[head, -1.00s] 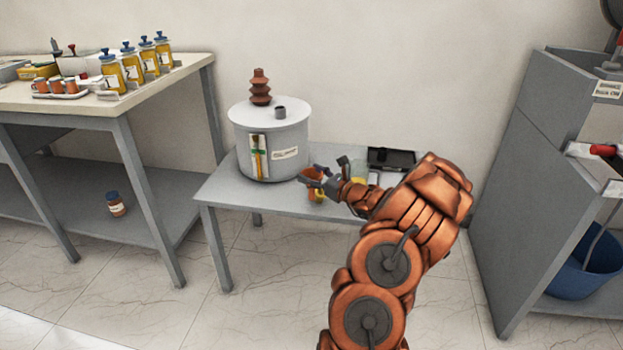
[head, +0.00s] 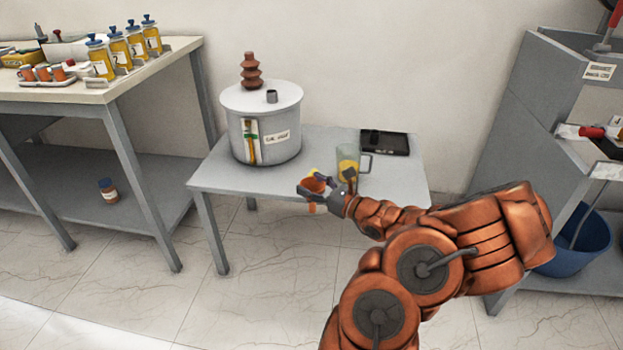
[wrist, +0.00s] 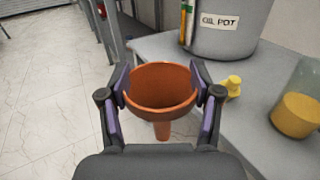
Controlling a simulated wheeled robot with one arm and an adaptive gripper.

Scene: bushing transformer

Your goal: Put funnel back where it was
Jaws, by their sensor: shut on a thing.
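The orange funnel (wrist: 161,90) is upright between the two fingers of my gripper (wrist: 163,88) in the wrist view, with its spout pointing down. My gripper is shut on the funnel's rim from both sides. In the head view my gripper (head: 326,188) holds the funnel (head: 312,185) by the front edge of the low grey table (head: 215,180). In the wrist view the funnel is out in front of the table edge, over the floor.
The grey oil pot (head: 265,125) stands on the low table, with a brown bushing (head: 250,72) on its lid. A glass jug of yellow liquid (head: 347,165), a small yellow object (wrist: 232,86) and a black tray (head: 384,142) are also there. A taller table (head: 100,95) with bottles is left; a grey shelf (head: 515,110) is right.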

